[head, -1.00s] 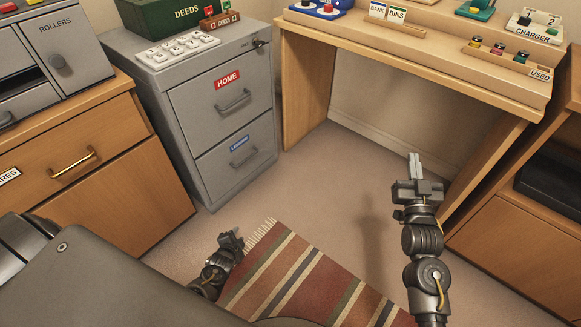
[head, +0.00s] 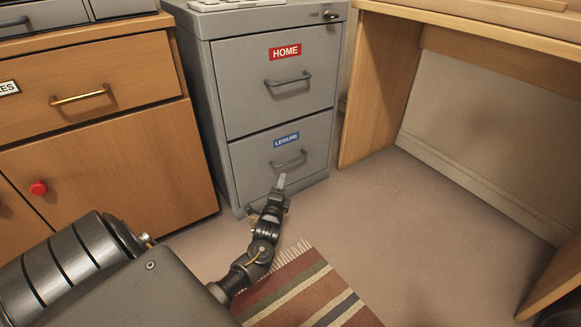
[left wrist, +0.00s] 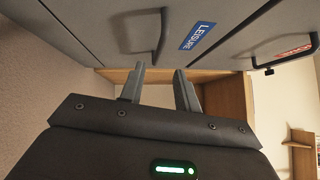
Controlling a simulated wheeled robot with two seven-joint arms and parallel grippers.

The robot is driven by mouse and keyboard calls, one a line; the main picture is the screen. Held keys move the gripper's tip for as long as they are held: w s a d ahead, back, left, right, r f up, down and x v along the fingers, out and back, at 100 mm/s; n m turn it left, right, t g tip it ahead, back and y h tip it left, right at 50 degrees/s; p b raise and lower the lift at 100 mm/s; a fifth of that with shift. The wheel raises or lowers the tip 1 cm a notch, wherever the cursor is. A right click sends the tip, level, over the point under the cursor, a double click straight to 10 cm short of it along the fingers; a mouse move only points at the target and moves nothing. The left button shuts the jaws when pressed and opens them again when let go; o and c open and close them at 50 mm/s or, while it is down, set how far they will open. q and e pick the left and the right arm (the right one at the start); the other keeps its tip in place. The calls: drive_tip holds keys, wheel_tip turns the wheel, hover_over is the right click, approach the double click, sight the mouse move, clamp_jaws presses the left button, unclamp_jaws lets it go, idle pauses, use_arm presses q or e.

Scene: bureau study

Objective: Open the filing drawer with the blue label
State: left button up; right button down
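The grey filing cabinet (head: 218,110) has two drawers, both shut. The lower drawer (head: 245,165) has a blue LEISURE label (head: 286,139) and a dark bar handle (head: 289,160). The left wrist view shows this label (left wrist: 197,36) sideways, with the handle (left wrist: 163,35) beside it. My left gripper (head: 281,182) is just below and in front of that handle. Its two fingers (left wrist: 160,88) are apart with nothing between them, and the handle appears beyond their tips, not gripped. My right gripper is out of view.
The upper drawer has a red HOME label (head: 285,51) and its own handle (head: 288,79). A key lock (head: 328,15) is at the cabinet's top. A wooden cabinet (head: 110,150) stands left, a wooden desk (head: 365,90) right. A striped rug (head: 300,290) lies on open floor.

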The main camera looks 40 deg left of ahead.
sight(288, 162)
use_arm(q)
drive_tip(key=b+x, duration=0.6)
drive_tip(key=x, duration=0.4)
drive_tip(key=shift+w+a+f, duration=0.1)
drive_tip(key=shift+w+f, duration=0.1)
drive_tip(key=shift+w+r, duration=0.1)
drive_tip(key=shift+c, duration=0.2)
clamp_jaws()
